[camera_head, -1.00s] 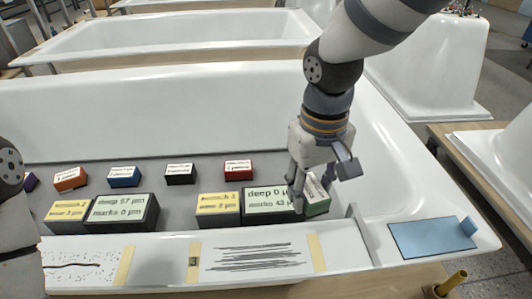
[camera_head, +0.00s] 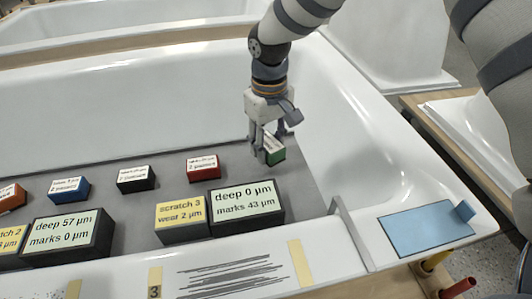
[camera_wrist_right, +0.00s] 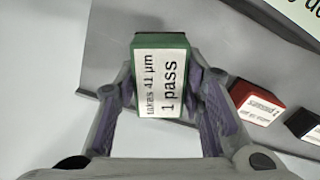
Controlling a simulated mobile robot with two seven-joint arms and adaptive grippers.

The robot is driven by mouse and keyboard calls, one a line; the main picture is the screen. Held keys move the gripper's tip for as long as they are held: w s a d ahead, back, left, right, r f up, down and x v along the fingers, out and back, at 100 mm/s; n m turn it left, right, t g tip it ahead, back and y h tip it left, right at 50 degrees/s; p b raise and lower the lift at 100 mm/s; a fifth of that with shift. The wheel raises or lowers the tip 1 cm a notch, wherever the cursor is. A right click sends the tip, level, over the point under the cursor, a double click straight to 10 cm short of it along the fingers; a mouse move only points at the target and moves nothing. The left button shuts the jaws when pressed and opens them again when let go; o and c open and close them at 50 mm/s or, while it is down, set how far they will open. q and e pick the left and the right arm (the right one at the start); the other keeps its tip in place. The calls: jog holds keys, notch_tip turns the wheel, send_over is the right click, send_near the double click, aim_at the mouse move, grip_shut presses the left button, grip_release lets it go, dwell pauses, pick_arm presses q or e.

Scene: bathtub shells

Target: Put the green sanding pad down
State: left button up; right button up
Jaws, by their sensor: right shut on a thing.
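The green sanding pad (camera_head: 276,157) is a small block with a white label; in the right wrist view (camera_wrist_right: 160,78) the label reads "1 pass". My right gripper (camera_head: 268,148) is shut on it, with one finger on each side. The pad is over the back right part of the grey mat (camera_head: 305,195) in the tub, right of the red pad (camera_head: 203,167). I cannot tell whether its underside touches the mat. My left gripper is not in view.
A black pad (camera_head: 136,179) and a blue pad (camera_head: 69,189) stand left of the red one. A large gauge block reading "deep 0 µm, marks 43 µm" (camera_head: 247,205) stands in front, beside a yellow-topped block (camera_head: 182,219). A blue sheet (camera_head: 425,229) lies on the right rim.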

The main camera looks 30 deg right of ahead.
aim_at(269, 153)
jog(key=shift+w+d+f, duration=0.15)
jog(key=shift+w+f, duration=0.05)
jog(key=shift+f, duration=0.7)
jog(key=shift+w+d+f, duration=0.1)
jog(key=shift+w+f, duration=0.05)
jog(key=shift+f, duration=0.75)
jog(key=shift+f, duration=0.2)
jog(key=o, duration=1.1)
notch_tip(269, 153, up, 12)
jog(key=shift+r+p, duration=0.2)
jog(key=shift+p, duration=0.15)
